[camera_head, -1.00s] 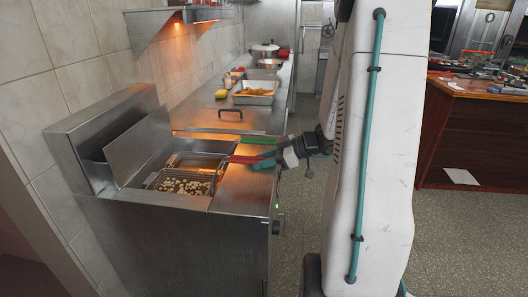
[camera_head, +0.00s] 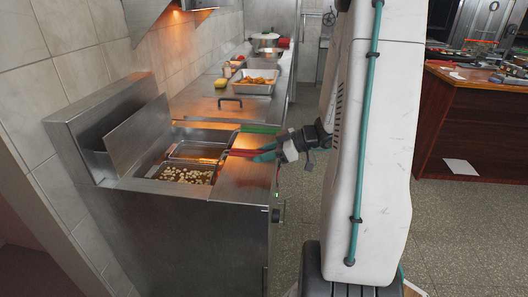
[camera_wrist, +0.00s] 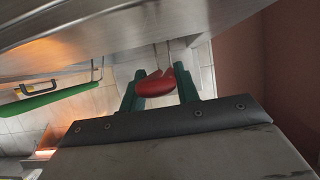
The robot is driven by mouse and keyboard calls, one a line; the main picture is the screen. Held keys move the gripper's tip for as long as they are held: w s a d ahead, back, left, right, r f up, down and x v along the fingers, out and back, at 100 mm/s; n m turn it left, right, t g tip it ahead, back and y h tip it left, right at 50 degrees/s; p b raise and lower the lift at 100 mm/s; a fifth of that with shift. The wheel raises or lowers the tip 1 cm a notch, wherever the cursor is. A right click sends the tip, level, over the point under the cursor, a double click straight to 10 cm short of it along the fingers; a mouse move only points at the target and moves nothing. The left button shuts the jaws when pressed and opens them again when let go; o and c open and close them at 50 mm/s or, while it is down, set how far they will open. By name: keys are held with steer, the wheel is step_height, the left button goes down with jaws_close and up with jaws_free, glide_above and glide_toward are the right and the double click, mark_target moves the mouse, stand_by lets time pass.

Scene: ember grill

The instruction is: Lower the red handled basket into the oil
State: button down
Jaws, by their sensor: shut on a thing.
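The red handle (camera_head: 239,153) reaches right from the fryer's near well toward my gripper (camera_head: 264,154). In the wrist view the red handle (camera_wrist: 155,84) lies between the two green fingers of my gripper (camera_wrist: 160,86), which is shut on it. The red handled basket (camera_head: 186,174) sits low in the near well, with pale pieces of food in it. Its lower part is hidden, and I cannot tell how deep in the oil it is. A second basket (camera_head: 199,151) is in the far well, with a green handle (camera_head: 261,129).
The steel fryer's top (camera_head: 245,178) is bare right of the wells. A raised lid panel (camera_head: 135,140) stands behind them. A tray of fried food (camera_head: 255,82) and a yellow item (camera_head: 221,84) are on the counter beyond. A wooden counter (camera_head: 450,125) is at right.

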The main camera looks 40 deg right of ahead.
steer(key=shift+f, duration=0.2)
steer(key=c, duration=0.9)
jaws_free()
steer(key=shift+c, duration=0.2)
steer(key=v, duration=0.7)
steer(key=shift+s+d, duration=0.3)
steer(key=shift+r, duration=0.15)
